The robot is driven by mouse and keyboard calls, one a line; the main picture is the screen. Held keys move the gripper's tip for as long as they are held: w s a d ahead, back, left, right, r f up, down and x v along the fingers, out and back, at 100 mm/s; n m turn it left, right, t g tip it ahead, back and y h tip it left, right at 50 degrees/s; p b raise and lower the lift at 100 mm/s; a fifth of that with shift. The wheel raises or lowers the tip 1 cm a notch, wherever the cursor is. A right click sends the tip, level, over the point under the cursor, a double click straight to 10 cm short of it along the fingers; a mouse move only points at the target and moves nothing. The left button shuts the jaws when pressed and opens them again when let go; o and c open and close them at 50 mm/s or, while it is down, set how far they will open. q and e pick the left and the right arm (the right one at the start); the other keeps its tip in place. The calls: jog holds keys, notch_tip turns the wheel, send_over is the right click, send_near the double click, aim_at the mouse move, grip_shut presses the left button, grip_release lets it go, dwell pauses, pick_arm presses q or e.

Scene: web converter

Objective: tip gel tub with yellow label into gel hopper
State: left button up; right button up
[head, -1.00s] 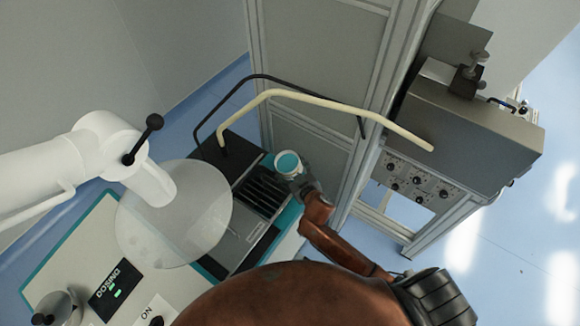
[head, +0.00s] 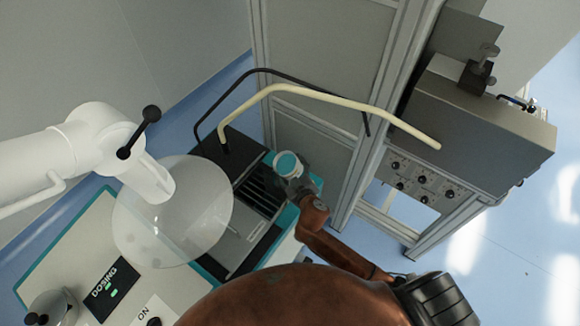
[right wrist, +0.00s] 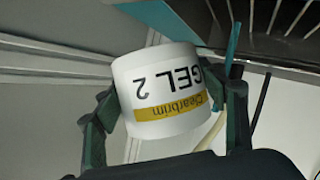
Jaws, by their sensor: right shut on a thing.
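The gel tub (head: 287,167) is a small white round tub, open at the top with teal gel showing in the head view. In the right wrist view the tub (right wrist: 158,95) shows "GEL 2" upside down and a yellow label band reading "Clearbrim". My right gripper (head: 300,184) is shut on the tub's sides and holds it near a dark slotted panel. Its fingers (right wrist: 165,112) flank the tub in the right wrist view. I cannot clearly tell which part is the gel hopper; a translucent round bowl-like part (head: 190,225) stands left of the tub. My left gripper is out of view.
A cream bent rail (head: 330,97) and a black rail (head: 215,100) arch behind the tub. A grey frame post (head: 385,90) stands to its right. A white jointed arm (head: 90,145) with a black handle reaches over the bowl. A dosing panel (head: 112,283) sits at lower left.

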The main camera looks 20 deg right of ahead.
aim_at(277, 172)
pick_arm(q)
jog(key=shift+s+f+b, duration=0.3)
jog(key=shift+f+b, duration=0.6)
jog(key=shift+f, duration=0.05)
pick_arm(e)
jog(key=shift+a+f+n, duration=0.4)
jog(key=shift+a+n, duration=0.05)
jog(key=shift+n, duration=0.15)
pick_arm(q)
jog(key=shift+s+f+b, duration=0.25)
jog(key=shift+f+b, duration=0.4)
pick_arm(e)
jog(key=shift+f+n+t+h, duration=0.25)
jog(key=shift+n+t+h, duration=0.05)
jog(key=shift+n+h, duration=0.3)
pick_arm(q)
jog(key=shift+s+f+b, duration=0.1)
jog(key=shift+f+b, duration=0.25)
pick_arm(e)
jog(key=shift+f+n, duration=0.2)
jog(key=shift+n, duration=0.1)
